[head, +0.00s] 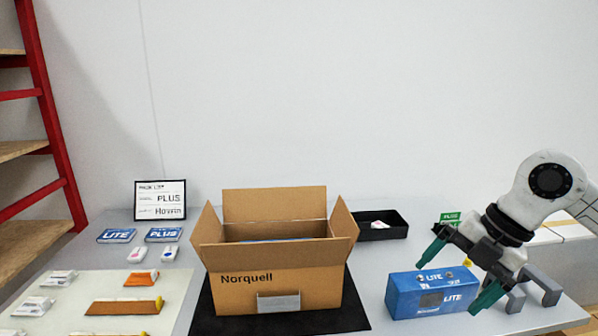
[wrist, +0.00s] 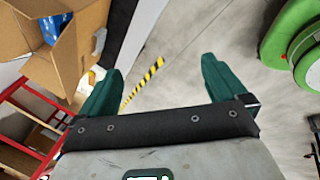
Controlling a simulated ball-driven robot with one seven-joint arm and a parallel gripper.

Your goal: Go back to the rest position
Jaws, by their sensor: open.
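My gripper (head: 462,270) is open on the right side of the table in the head view, with its green fingers wide apart. In the head view it overlaps a blue LITE box (head: 432,292); I cannot tell whether it touches it. In the wrist view my gripper (wrist: 160,92) has nothing between its fingers, only grey floor behind them. An open cardboard box marked Norquell (head: 265,285) stands on a black mat (head: 345,314), with something blue inside. The cardboard box also shows at the upper left of the wrist view (wrist: 80,35).
Blue LITE (head: 117,236) and PLUS (head: 163,235) packs, a sign (head: 160,200) and several small items on a pale mat (head: 60,290) are at left. Grey blocks (head: 538,286) stand by the gripper. A red rack (head: 52,120) is far left.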

